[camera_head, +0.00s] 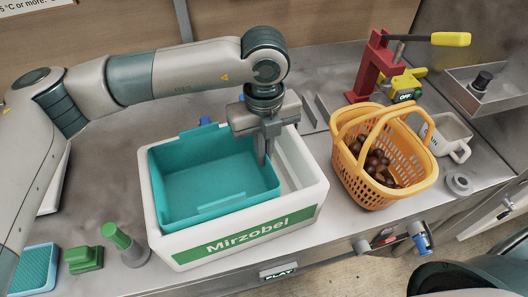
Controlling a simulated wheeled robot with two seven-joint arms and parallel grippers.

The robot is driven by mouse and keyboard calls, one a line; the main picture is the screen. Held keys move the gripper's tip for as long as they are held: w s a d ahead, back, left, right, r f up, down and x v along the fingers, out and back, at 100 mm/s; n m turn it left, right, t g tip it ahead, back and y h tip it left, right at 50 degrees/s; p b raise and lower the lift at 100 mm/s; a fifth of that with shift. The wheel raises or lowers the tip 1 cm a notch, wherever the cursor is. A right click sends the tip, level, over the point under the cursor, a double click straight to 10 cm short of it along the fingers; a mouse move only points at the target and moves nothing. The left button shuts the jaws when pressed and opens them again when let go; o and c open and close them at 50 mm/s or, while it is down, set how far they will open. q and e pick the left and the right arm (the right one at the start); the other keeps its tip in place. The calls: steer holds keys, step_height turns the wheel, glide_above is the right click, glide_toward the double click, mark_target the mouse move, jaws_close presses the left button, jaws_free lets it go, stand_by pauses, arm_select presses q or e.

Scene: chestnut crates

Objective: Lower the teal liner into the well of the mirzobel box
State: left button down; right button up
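The teal liner (205,178) is an open, empty rectangular tub with small tabs on its rim. It sits at the left part of the white mirzobel box (308,192), which has a green "Mirzobel" label on its front. The liner's rim shows above the box rim at the back left. A strip of the box's well is bare to the liner's right. My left gripper (265,155) points down at the liner's right wall and appears shut on it, one finger on each side. The liner's underside is hidden. My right gripper is not in view.
An orange basket (345,165) of brown chestnuts stands close to the box's right. Behind it are a red press (372,68) with a yellow handle and a white cup (452,133). A green-topped cylinder (118,238), a green block (84,259) and a blue pad (36,268) are front left.

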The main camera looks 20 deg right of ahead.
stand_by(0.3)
arm_select(q)
steer(key=c, duration=1.9)
jaws_free()
steer(key=shift+c, duration=0.2)
steer(key=shift+f, duration=0.1)
